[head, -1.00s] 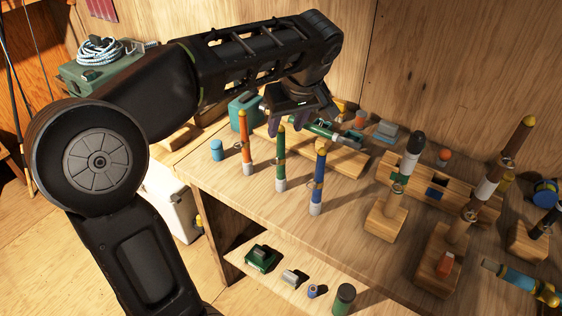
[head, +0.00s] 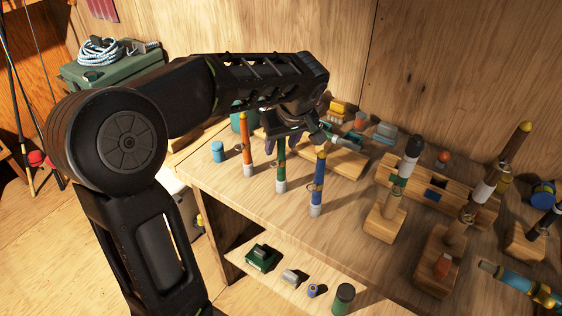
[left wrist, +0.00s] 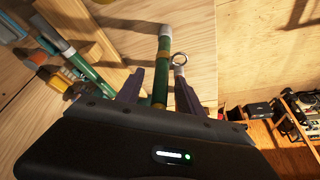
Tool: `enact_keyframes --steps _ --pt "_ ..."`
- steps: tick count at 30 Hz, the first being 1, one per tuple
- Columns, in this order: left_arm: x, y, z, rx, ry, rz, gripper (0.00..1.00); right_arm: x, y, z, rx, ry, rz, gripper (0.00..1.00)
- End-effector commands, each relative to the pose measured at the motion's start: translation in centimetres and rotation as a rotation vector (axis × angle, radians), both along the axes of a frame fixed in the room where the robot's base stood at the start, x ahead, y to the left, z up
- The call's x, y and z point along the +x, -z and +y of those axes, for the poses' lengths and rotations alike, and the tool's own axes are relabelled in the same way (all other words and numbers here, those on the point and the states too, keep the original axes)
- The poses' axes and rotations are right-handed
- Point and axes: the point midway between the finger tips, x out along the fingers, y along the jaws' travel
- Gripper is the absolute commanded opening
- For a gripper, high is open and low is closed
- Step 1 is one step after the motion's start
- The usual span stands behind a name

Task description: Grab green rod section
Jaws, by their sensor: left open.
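The green rod section (head: 281,172) stands upright on the bench, with a pale grey lower end. An orange rod section (head: 246,150) stands to its left and a blue one (head: 318,185) to its right. My left gripper (head: 283,143) is open at the green section's upper part, which it partly hides in the head view. In the left wrist view, the green section (left wrist: 164,58) runs between the two spread purple-grey fingers (left wrist: 160,92). I cannot tell whether either finger touches it. My right gripper is in neither view.
A wooden rack (head: 345,176) with a green rod lying across it is behind. Wooden stands (head: 382,222) with upright rods are at right. A small blue cylinder (head: 218,152) stands left of the orange section. The bench front is clear.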

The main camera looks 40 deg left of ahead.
Motion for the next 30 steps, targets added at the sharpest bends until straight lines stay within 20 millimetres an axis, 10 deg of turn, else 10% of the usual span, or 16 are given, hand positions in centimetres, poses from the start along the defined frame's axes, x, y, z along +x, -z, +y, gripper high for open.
enact_keyframes --steps 16,30 --pt "-0.01 -0.01 -0.01 0.0 0.0 0.0 0.44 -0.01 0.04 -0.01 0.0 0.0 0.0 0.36" --pt "-0.02 -0.01 -0.01 0.0 0.0 0.0 0.07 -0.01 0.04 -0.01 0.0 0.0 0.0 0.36"
